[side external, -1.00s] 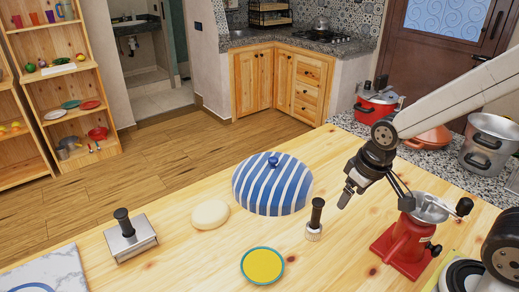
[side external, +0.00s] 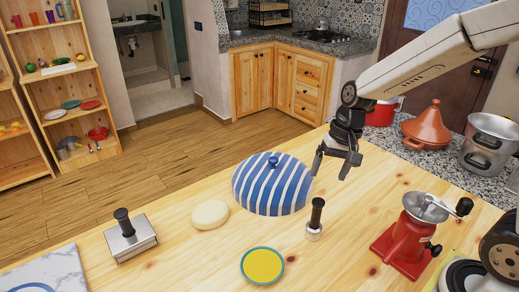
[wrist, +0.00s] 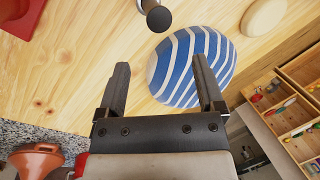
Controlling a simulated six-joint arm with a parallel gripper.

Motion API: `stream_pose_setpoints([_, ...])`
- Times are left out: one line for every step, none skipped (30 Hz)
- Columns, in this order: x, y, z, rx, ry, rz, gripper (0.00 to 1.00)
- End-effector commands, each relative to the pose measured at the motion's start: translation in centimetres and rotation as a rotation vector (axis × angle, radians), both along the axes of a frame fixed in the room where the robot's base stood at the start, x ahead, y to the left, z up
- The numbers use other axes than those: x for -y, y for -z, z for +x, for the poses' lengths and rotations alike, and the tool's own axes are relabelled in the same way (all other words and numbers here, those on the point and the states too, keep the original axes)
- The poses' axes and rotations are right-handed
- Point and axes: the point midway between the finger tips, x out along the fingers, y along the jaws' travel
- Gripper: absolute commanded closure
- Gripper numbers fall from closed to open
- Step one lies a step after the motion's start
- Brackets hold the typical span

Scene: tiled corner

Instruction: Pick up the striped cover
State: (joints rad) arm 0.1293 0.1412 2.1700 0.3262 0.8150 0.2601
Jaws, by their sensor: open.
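The striped cover (side external: 270,187) is a blue and white dome with a small blue knob on top. It sits on the wooden table near its far edge. In the wrist view the cover (wrist: 185,75) lies ahead of the fingers, partly behind the right finger. My gripper (side external: 331,176) is open and empty, above the table and to the right of the cover, apart from it in the side view. In the wrist view my gripper (wrist: 161,75) shows two spread dark fingers with nothing held between them.
A black-handled stamp (side external: 315,220) stands just in front of the cover's right side. Pale dough (side external: 210,214) lies left of it. A yellow dish (side external: 262,266), a metal press (side external: 130,240) and a red grinder (side external: 405,240) stand on the table. Pots line the counter at right.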

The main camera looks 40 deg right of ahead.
Motion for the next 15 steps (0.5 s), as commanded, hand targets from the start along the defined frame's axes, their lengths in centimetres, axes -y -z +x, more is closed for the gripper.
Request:
stream_pose_setpoints([0.3,0.2,1.2,-0.030,0.069,0.042,0.13])
stream_pose_setpoints([0.3,0.2,1.8,-0.047,0.110,0.069,0.13])
stream_pose_setpoints([0.4,0.2,2.6,-0.070,0.165,0.106,0.13])
stream_pose_setpoints([0.5,0.2,3.3,-0.087,0.205,0.134,0.13])
stream_pose_setpoints([0.6,0.2,3.9,-0.105,0.244,0.163,0.13])
stream_pose_setpoints([0.8,0.2,4.8,-0.127,0.295,0.201,0.13])
stream_pose_setpoints([0.8,0.3,5.4,-0.145,0.333,0.229,0.13])
stream_pose_setpoints([1.0,0.3,6.1,-0.163,0.369,0.259,0.13])
stream_pose_setpoints([1.2,0.3,6.9,-0.186,0.418,0.299,0.13])
stream_pose_setpoints([1.3,0.3,7.6,-0.203,0.453,0.328,0.13])
stream_pose_setpoints([1.5,0.3,8.3,-0.221,0.488,0.358,0.13])
stream_pose_setpoints([1.8,0.4,9.1,-0.244,0.532,0.400,0.13])
stream_pose_setpoints([2.0,0.4,9.8,-0.262,0.563,0.430,0.13])
stream_pose_setpoints([2.3,0.4,10.4,-0.279,0.597,0.462,0.13])
stream_pose_setpoints([2.6,0.5,11.3,-0.303,0.637,0.503,0.13])
